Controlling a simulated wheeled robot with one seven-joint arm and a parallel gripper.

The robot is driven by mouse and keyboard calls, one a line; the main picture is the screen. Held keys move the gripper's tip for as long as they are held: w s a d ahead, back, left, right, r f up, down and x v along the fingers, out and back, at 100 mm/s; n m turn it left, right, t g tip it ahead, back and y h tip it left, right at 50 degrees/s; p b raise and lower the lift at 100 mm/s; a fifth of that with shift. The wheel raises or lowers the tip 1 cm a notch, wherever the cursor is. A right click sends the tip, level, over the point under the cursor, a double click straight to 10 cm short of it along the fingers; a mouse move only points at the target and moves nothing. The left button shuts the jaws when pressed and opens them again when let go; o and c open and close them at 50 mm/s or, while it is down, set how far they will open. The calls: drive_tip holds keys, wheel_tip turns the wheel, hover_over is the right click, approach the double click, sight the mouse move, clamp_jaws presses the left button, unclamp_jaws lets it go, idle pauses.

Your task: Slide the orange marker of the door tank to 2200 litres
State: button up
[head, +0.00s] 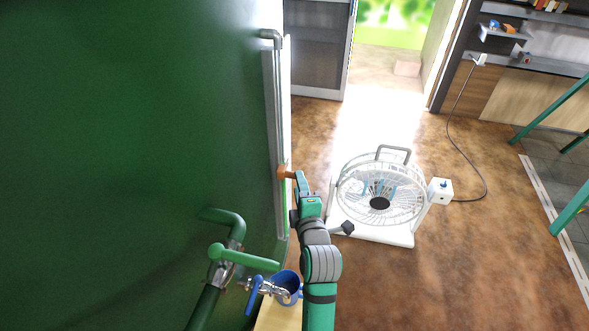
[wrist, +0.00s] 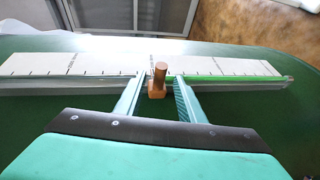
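The door tank (head: 130,130) is a big dark green wall on the left of the head view. An upright sight gauge (head: 272,110) with a pale scale runs along its edge. The orange marker (head: 285,172) sits on the gauge's lower half. In the wrist view the marker (wrist: 157,82) stands on the rail in front of the white scale (wrist: 100,65), whose figures are too small to read. A bright green stretch (wrist: 230,79) lies right of the marker. My gripper (wrist: 160,84) is open, one finger on each side of the marker, with small gaps showing.
A white-framed fan (head: 380,190) stands on the brown floor right of my arm. Below the gauge are green pipes (head: 235,230), a tap with a blue handle (head: 256,295) and a blue mug (head: 287,283). A doorway (head: 385,70) opens at the back.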

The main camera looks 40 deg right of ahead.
drive_tip(key=x, duration=0.9)
drive_tip(key=shift+f, duration=0.1)
clamp_jaws()
